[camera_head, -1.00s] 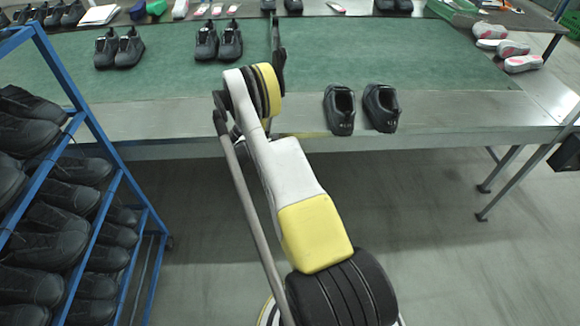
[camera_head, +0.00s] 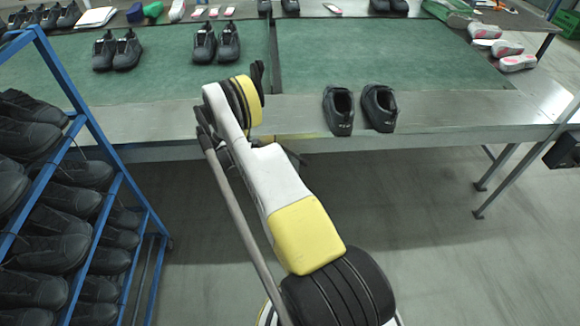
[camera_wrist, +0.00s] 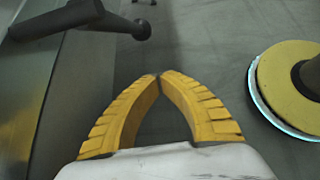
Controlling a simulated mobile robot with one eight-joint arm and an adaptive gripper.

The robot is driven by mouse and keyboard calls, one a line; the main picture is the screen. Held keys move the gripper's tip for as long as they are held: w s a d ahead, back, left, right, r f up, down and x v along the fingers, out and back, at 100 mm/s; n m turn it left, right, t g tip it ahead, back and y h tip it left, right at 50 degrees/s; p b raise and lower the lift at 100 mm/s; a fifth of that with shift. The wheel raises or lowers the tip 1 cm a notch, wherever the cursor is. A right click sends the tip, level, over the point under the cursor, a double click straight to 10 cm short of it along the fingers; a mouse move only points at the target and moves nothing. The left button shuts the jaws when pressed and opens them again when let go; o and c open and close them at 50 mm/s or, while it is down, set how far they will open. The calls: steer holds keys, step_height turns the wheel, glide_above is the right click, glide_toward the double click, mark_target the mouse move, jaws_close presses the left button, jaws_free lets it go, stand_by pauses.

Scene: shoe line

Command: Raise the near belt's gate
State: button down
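The near belt (camera_head: 370,60) is green with a bare steel front edge. A thin dark line (camera_head: 274,52) crosses it behind my arm; it may be the gate, and I cannot tell its height. In the wrist view, a black bar with a rounded end (camera_wrist: 95,17) juts over the belt's steel edge at the upper left; it may be the gate's handle. My gripper (camera_wrist: 158,77) has yellow ribbed fingers with their tips together and nothing between them. It is apart from the bar, below and right of it in the picture. In the head view my arm hides the gripper.
Two black shoes (camera_head: 379,108) stand on the belt's front edge, right of my arm. Two more pairs stand farther back. A blue rack (camera_head: 105,165) full of black shoes is close on the left. The floor (camera_head: 440,260) to the right is clear.

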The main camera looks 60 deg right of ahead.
steer(key=w+a+r+p, duration=0.1)
steer(key=w+a+p, duration=0.1)
steer(key=w+a, duration=0.2)
steer(key=shift+w+a+r, duration=0.3)
steer(key=shift+w, duration=0.4)
